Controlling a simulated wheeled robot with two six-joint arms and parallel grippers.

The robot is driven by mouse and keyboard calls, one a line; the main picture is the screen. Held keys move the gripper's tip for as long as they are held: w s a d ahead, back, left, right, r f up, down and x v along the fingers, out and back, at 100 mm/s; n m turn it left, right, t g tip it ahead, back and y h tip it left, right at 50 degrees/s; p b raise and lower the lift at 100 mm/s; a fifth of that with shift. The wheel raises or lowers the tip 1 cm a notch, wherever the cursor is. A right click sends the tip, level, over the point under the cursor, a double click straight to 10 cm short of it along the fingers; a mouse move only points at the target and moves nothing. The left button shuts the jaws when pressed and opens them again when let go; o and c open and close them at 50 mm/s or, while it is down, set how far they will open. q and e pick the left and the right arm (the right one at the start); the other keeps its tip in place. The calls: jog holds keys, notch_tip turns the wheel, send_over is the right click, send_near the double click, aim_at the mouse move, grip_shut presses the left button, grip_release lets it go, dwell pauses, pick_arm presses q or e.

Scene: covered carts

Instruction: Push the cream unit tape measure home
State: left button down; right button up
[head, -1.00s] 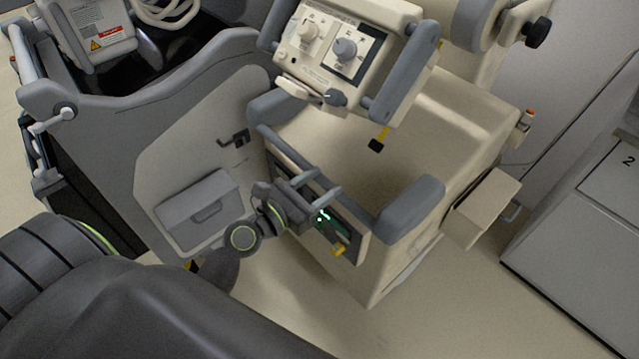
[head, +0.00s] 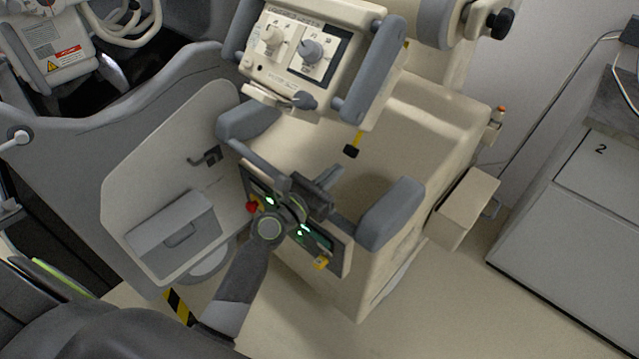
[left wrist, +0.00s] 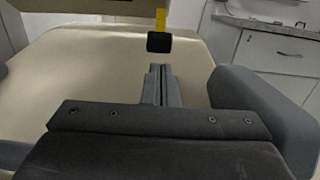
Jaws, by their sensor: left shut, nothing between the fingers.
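The cream unit (head: 455,115) fills the middle of the head view. Its tape measure (head: 357,139) is a short yellow strip with a black end block (head: 351,151), hanging out below the control head. In the left wrist view the yellow strip (left wrist: 161,20) and black end block (left wrist: 159,43) show just beyond my fingertips. My left gripper (head: 334,174) is shut and empty, over the unit's front edge, pointing at the block. A small gap shows between fingertips and block in the left wrist view. My right gripper is not in view.
The control head (head: 305,55) with grey handles overhangs the tape. Grey padded arms (head: 392,220) flank the space. A lit front panel (head: 318,240) with a yellow knob lies under my left wrist. A cream side box (head: 466,208) and grey cabinet (head: 565,240) stand at right.

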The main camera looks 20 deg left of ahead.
aim_at(351, 151)
pick_arm(q)
jog(key=shift+x, duration=1.25)
jog(key=shift+r, duration=0.15)
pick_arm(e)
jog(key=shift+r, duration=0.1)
pick_arm(q)
jog(key=shift+w+d+r+p, duration=0.2)
jog(key=shift+w+r+p, duration=0.35)
jog(key=shift+r+p, duration=0.35)
jog(key=shift+w+d+r+p, duration=0.2)
jog(key=shift+w+r+p, duration=0.2)
jog(key=shift+w+p, duration=0.15)
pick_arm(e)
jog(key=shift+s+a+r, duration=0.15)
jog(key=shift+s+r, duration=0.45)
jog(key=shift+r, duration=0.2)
pick_arm(q)
jog(key=shift+s+f, duration=0.1)
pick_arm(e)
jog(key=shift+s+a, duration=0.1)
